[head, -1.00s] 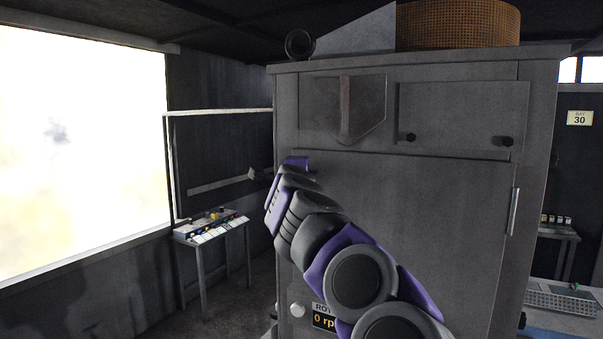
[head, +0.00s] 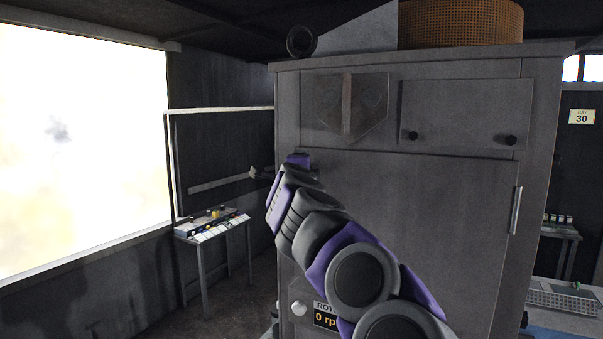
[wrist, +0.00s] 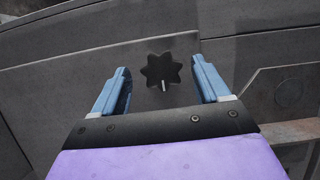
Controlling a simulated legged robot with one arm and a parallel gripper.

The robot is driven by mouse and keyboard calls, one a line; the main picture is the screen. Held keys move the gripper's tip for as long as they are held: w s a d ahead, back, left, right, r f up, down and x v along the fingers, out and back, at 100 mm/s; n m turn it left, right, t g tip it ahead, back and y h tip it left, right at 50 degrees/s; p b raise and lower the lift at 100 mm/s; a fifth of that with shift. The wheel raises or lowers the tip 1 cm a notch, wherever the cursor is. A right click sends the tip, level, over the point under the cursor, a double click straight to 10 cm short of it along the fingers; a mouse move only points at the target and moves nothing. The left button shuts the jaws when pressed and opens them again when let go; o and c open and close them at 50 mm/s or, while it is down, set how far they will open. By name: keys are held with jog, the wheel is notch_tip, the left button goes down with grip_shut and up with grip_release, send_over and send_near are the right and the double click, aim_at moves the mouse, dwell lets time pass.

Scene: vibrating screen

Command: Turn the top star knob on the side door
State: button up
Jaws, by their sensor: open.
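A black star knob (wrist: 162,70) with a small white mark sits on a grey panel in the wrist view. My gripper (wrist: 162,88) is open there, its two blue fingers to the left and right of the knob in the picture. The fingers do not touch the knob, and their distance in front of it is hard to judge. In the head view my purple and black arm reaches to the left edge of the grey machine cabinet (head: 440,210). The star knob is hidden in that view, and the side face of the cabinet does not show.
The cabinet front has two small round black knobs (head: 510,139) on an upper panel and a vertical handle (head: 515,210). Floor shows between table and cabinet.

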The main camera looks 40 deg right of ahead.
jog(key=b+v, duration=0.3)
jog(key=v, duration=1.4)
jog(key=shift+a, duration=0.1)
